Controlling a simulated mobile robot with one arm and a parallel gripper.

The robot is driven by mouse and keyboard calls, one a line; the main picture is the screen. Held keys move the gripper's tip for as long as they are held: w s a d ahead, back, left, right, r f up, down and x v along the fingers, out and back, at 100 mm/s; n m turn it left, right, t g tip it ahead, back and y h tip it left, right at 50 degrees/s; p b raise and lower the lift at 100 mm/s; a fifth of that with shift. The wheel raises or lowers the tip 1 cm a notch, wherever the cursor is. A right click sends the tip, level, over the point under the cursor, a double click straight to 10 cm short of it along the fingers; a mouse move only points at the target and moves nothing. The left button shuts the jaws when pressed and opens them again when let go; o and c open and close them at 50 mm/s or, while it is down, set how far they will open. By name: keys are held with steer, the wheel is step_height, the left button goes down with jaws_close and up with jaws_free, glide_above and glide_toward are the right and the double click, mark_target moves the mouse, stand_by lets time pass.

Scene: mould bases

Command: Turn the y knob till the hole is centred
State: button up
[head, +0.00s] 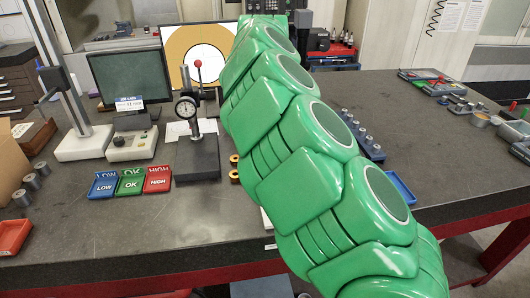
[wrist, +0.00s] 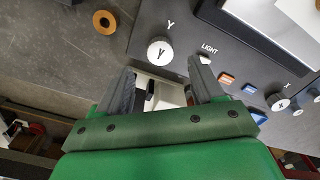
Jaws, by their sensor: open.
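The y knob (wrist: 160,52) is a round pale knob marked Y on a dark panel (wrist: 190,22) in the wrist view, with a larger Y printed above it. My gripper (wrist: 162,67) is open, its two dark fingers apart on either side below the knob. Nothing is seen held, and I cannot tell whether either finger touches the knob. In the head view, a screen (head: 171,30) at the back shows an orange ring around a pale round hole (head: 203,60). My green arm covers its right part, so the hole's centring cannot be judged. The arm also hides the knob there.
In the wrist view, the x knob (wrist: 280,103), a light button (wrist: 205,58) and orange (wrist: 227,79) and blue (wrist: 249,89) buttons sit right of the y knob. A brass ring (wrist: 104,22) lies left. In the head view, a dial gauge stand (head: 197,158) and LOW, OK, HIGH trays (head: 131,185) stand left.

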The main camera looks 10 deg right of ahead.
steer(key=shift+f, duration=3.25)
steer(key=shift+c, duration=0.3)
steer(key=c, duration=1)
